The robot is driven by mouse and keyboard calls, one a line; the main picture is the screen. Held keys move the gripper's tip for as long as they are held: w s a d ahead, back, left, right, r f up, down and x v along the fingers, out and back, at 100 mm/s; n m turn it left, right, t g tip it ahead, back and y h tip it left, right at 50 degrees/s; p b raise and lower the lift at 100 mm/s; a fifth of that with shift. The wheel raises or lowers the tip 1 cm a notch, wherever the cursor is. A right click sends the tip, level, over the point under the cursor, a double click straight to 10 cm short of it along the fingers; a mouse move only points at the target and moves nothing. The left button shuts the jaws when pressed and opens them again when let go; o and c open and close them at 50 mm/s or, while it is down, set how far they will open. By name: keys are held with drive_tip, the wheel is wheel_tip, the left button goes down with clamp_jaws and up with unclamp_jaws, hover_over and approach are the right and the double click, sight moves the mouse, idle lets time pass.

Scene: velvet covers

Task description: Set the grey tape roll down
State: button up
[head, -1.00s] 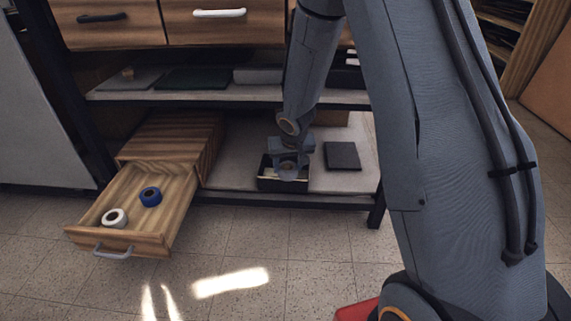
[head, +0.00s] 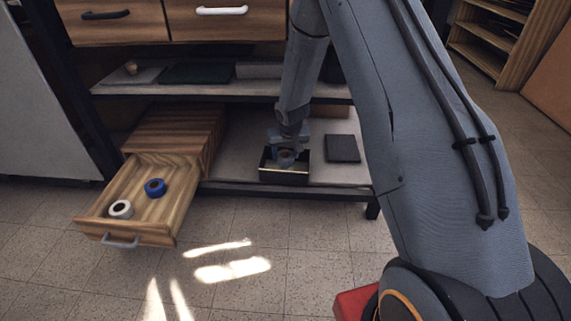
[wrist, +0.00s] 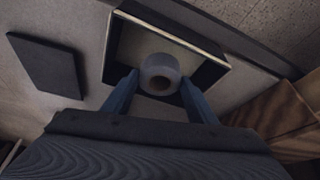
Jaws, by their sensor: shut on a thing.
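The grey tape roll (wrist: 160,74) is between the two fingers of my gripper (wrist: 158,88) in the wrist view. It also shows small at the fingertips in the head view (head: 286,156). My gripper (head: 286,153) is shut on the roll and points down into a black open box (head: 284,178) with a pale inside. The box stands on the low shelf, and its rim frames the roll in the wrist view (wrist: 213,75). I cannot tell whether the roll touches the box floor.
A flat dark slab (head: 342,148) lies on the low shelf (head: 240,165) right of the box. An open wooden drawer (head: 165,222) at left holds a white roll (head: 121,209) and a blue roll (head: 155,187). The upper shelf (head: 200,88) hangs close above and behind the box.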

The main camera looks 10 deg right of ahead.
sight(286, 159)
drive_tip(key=shift+f+b, duration=1.75)
drive_tip(key=shift+f, duration=0.25)
drive_tip(key=shift+f, duration=0.2)
drive_tip(key=o, duration=1.1)
drive_tip(key=shift+c, duration=0.2)
drive_tip(key=shift+r, duration=0.15)
